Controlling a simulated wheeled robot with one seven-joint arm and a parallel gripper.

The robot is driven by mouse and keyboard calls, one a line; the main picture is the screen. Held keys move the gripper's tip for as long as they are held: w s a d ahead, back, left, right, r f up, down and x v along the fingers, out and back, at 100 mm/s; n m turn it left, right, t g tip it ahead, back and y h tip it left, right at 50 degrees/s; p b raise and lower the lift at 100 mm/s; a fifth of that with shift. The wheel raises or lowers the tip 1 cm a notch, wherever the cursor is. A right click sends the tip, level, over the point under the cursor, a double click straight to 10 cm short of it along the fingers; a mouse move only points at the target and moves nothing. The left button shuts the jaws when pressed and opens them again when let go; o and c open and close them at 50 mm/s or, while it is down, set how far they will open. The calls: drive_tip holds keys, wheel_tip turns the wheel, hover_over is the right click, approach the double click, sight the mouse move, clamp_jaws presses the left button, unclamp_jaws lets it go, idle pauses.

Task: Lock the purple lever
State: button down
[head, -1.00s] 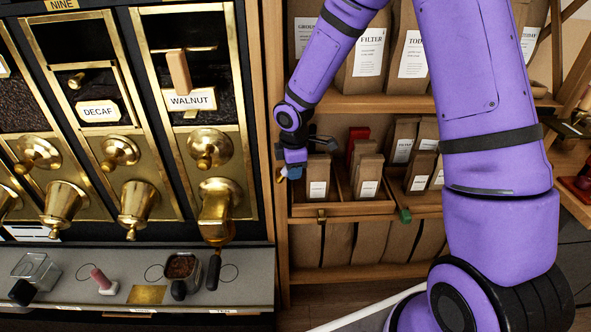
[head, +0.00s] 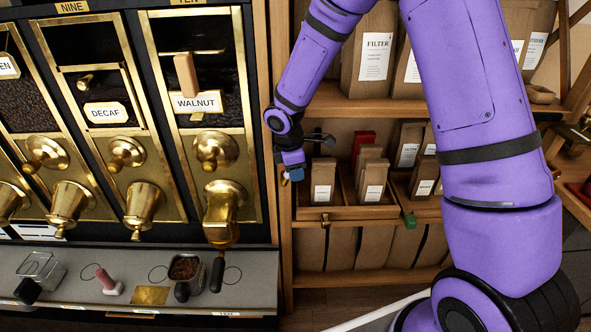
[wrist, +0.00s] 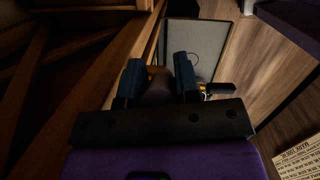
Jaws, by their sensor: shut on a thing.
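My gripper (head: 288,177) hangs in front of the wooden upright between the brass bins and the shelves, at the end of my purple arm. In the wrist view my gripper (wrist: 158,78) has its two blue fingers either side of a dark brownish held piece (wrist: 158,88). A small tan tip shows below the fingers in the head view. I cannot make out a lever that is clearly purple. The held piece is too dark to name its colour, and its far end is hidden. The brass bins carry rounded knobs and spouts, including the WALNUT bin (head: 198,103).
A grey counter (head: 60,262) below the bins holds a clear cup (head: 40,268), a pink-handled tool (head: 106,281) and a cup of grounds (head: 187,267). A black-handled brass piece (head: 217,272) stands at its right. Shelves of paper bags (head: 377,57) fill the right side.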

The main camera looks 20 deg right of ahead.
drive_tip(key=c, duration=0.8)
unclamp_jaws()
drive_tip(key=shift+c, duration=0.2)
drive_tip(key=r, duration=0.3)
drive_tip(key=a+r, duration=0.1)
drive_tip(key=r, duration=0.6)
drive_tip(key=shift+s+a+r, duration=0.3)
drive_tip(key=shift+a, duration=0.1)
